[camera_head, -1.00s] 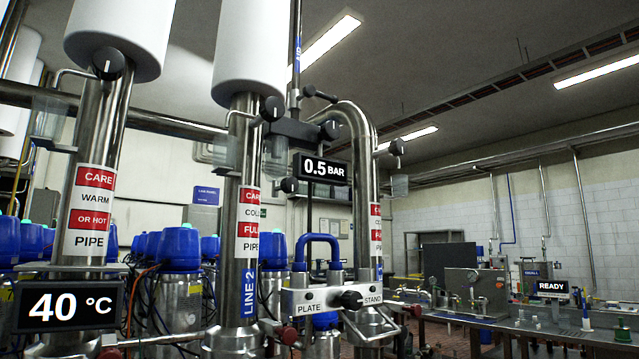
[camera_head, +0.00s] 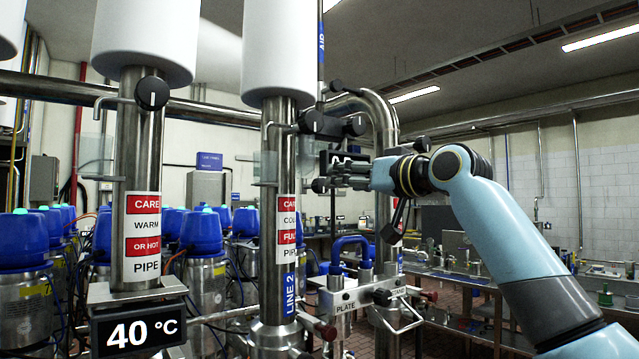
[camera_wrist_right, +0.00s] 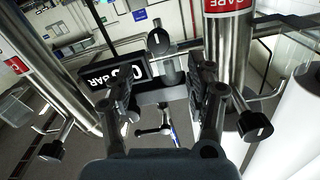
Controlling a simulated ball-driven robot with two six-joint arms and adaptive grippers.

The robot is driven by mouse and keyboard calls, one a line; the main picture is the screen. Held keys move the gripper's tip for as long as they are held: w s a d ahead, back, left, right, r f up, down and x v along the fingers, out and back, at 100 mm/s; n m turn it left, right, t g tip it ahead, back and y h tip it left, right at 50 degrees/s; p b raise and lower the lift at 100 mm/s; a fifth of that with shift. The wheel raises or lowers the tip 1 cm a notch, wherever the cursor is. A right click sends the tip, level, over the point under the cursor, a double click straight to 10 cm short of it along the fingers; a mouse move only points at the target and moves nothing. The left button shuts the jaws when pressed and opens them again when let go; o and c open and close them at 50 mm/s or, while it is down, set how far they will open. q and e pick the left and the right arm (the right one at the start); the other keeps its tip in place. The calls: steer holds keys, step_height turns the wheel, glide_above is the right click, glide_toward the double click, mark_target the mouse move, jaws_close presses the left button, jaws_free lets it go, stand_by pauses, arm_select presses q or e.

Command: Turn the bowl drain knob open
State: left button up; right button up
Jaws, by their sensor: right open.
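No knob carries a readable bowl drain label, so I cannot tell which one it is. Black round knobs with pale marks show in the head view: one on the left pipe (camera_head: 152,93), one at the middle pipe (camera_head: 311,122), and one right of it (camera_head: 355,126). My right gripper (camera_head: 322,173) is open and empty, below these two right-hand knobs and partly over the 0.5 BAR display. In the wrist view, a black knob (camera_wrist_right: 158,40) shows beyond and between the open fingers (camera_wrist_right: 165,78), apart from them. My left gripper is not in view.
Steel pipes with CARE labels stand close around the right gripper. The BAR display (camera_wrist_right: 113,75) is beside the finger in the wrist view. Another knob (camera_wrist_right: 254,127) shows at right there. A PLATE/STAND knob (camera_head: 382,297) and the 40 °C display (camera_head: 140,328) are lower down.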

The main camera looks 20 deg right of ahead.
mark_target(320, 185)
steer(key=p+x, duration=0.3)
steer(key=x, duration=0.5)
steer(key=shift+w, duration=0.15)
steer(key=shift+w+a+f, duration=0.15)
steer(key=shift+w+a, duration=0.05)
steer(key=shift+w, duration=0.45)
steer(key=shift+c, duration=0.4)
jaws_close()
